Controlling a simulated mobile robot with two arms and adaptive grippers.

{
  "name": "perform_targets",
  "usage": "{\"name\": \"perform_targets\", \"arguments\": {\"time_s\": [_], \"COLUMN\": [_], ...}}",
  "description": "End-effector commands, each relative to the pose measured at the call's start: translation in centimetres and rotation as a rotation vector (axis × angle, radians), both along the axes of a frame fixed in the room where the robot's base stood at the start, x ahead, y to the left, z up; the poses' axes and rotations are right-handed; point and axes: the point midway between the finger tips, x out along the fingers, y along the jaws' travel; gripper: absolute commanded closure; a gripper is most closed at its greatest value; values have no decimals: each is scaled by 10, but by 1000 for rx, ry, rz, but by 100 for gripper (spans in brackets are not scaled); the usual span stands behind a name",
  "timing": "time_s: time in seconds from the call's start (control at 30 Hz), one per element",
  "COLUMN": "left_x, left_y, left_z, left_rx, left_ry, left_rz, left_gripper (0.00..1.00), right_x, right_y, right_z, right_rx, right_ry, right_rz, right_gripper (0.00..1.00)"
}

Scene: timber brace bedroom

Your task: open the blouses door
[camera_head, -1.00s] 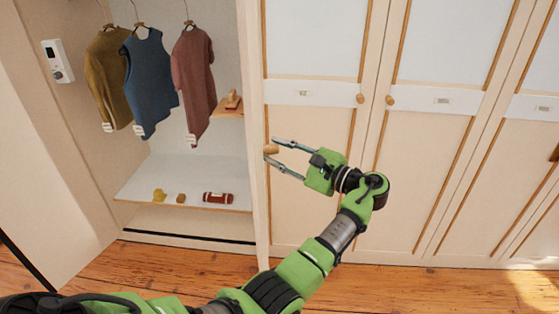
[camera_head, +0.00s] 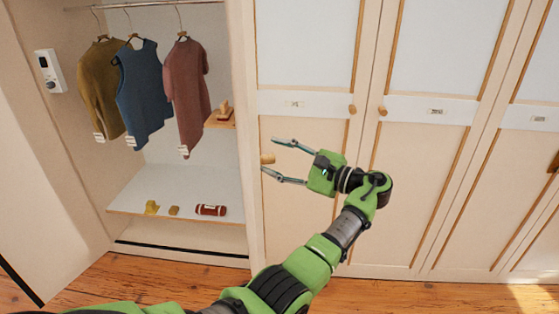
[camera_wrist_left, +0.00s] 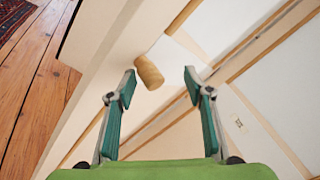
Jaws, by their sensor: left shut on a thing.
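A tall wardrobe compartment at the left of the head view stands open, showing three hanging garments. A wooden knob (camera_head: 268,158) sticks out beside this panel. My left gripper (camera_head: 269,155) is shut on the knob, its fingertips on either side. In the left wrist view the knob (camera_wrist_left: 149,72) shows just beyond the left fingertip, and the fingers (camera_wrist_left: 160,80) look wide apart, so contact is hard to see. The door labels are too small to read. My right gripper is not in view.
Closed doors with a round knob (camera_head: 352,110) and another knob (camera_head: 382,111) fill the right side. A low shelf (camera_head: 125,203) holds small items, including a red-brown roll (camera_head: 210,210). The wooden floor (camera_head: 150,280) in front looks clear.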

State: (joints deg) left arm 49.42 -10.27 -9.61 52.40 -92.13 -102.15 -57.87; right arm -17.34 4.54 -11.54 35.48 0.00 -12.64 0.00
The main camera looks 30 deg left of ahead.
Motion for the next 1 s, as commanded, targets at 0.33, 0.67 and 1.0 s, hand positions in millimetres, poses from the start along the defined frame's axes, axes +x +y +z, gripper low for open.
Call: {"name": "perform_targets", "arguments": {"time_s": [0.33, 0.67, 1.0], "left_x": [4, 4, 4], "left_y": [1, -2, -50], "left_z": [3, 3, 0], "left_rx": [6, 6, 1], "left_ry": [-6, -6, -2], "left_rz": [-15, -15, -16], "left_gripper": [65, 65, 65], "right_x": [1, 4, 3], "right_y": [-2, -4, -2], "right_z": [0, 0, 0], "right_rx": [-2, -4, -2], "right_ry": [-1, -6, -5], "right_rz": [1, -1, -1], "right_gripper": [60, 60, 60]}}
